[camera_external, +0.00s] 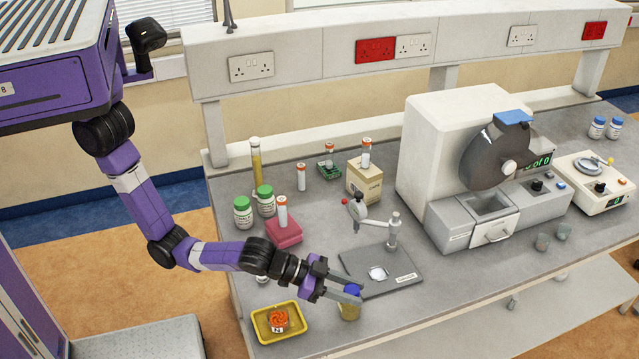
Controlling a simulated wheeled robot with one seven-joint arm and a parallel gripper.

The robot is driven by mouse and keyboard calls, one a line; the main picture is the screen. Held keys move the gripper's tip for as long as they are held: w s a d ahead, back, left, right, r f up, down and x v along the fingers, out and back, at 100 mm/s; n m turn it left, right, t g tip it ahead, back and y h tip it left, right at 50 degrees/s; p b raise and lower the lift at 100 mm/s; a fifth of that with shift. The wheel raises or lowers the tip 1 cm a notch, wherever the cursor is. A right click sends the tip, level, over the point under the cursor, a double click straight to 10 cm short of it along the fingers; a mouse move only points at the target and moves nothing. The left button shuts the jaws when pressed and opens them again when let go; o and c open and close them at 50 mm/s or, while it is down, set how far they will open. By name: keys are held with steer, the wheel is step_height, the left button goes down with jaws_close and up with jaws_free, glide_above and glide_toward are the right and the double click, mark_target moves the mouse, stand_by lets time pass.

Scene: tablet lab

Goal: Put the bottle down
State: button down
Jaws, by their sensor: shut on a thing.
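My gripper (341,287) is at the near edge of the bench, shut on a small bottle (349,309) with a blue cap and a yellowish body. The fingers close around the cap region and partly hide it. The bottle looks upright. It is just right of a yellow tray (262,337) and in front of a dark grey board. I cannot tell whether its base touches the bench (395,315).
The yellow tray holds an orange-topped item (278,320). The dark board (376,276) carries a small stand (392,230). Green-capped bottles (243,212) and a red block (284,235) stand behind my arm. A large machine (470,160) is at right. Bench surface right of the bottle is clear.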

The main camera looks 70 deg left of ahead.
steer(key=shift+f, duration=0.1)
steer(key=c, duration=1)
jaws_free()
steer(key=shift+o, duration=0.2)
steer(key=shift+r, duration=0.2)
steer(key=v, duration=1.2)
steer(key=shift+b, duration=0.35)
